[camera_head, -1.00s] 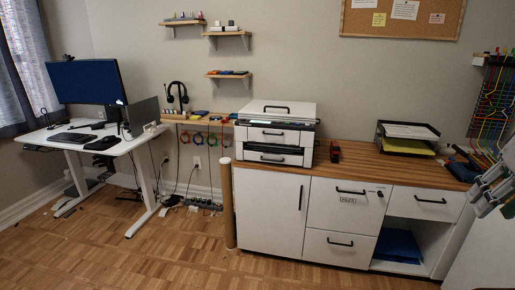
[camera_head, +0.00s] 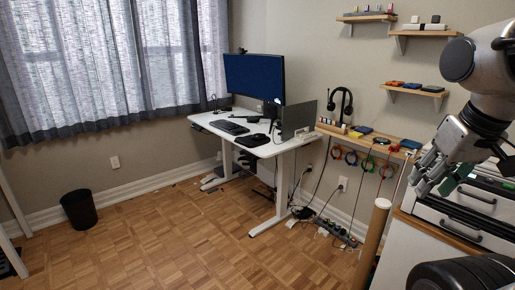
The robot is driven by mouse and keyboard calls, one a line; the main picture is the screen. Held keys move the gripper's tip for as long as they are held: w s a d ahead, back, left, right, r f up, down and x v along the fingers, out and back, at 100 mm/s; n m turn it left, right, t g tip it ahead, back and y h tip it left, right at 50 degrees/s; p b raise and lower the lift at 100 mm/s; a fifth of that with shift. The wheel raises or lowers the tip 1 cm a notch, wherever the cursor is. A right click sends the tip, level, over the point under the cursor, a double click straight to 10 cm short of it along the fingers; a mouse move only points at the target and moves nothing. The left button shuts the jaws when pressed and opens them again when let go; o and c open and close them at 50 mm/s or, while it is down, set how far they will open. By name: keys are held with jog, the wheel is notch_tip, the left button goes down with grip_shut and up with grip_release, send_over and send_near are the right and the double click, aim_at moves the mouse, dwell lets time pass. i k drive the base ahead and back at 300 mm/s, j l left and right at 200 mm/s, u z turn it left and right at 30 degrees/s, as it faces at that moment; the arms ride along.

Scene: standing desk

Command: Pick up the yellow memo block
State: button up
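I cannot make out a yellow memo block for certain in the current view. The standing desk (camera_head: 262,149) is near the middle, with a monitor (camera_head: 254,78), keyboard (camera_head: 230,127), mouse (camera_head: 253,140) and grey panel (camera_head: 298,118) on it; items behind the panel are hidden. My gripper (camera_head: 432,184) is at the right, in front of the printer, well apart from the desk. Its fingers point down and left, look spread, and hold nothing I can see.
A wall ledge (camera_head: 385,147) with a headset (camera_head: 341,104) and small items adjoins the desk's right. A cardboard-coloured post (camera_head: 372,240) and printer (camera_head: 475,205) stand at right. A black bin (camera_head: 79,209) is at left. The wooden floor (camera_head: 180,235) before the desk is clear.

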aim_at(354, 134)
jog(key=i+u, duration=0.25)
jog(key=i, duration=0.3)
jog(key=i+u, duration=0.3)
jog(key=i, duration=0.2)
jog(key=i+z, duration=0.3)
jog(key=i, duration=0.15)
jog(key=i+j+z, duration=0.2)
jog(key=i+z, duration=0.55)
jog(key=i+j+z, duration=0.2)
jog(key=z, duration=0.25)
jog(key=i+j+z, duration=0.65)
jog(key=z, duration=0.2)
jog(key=i, duration=0.05)
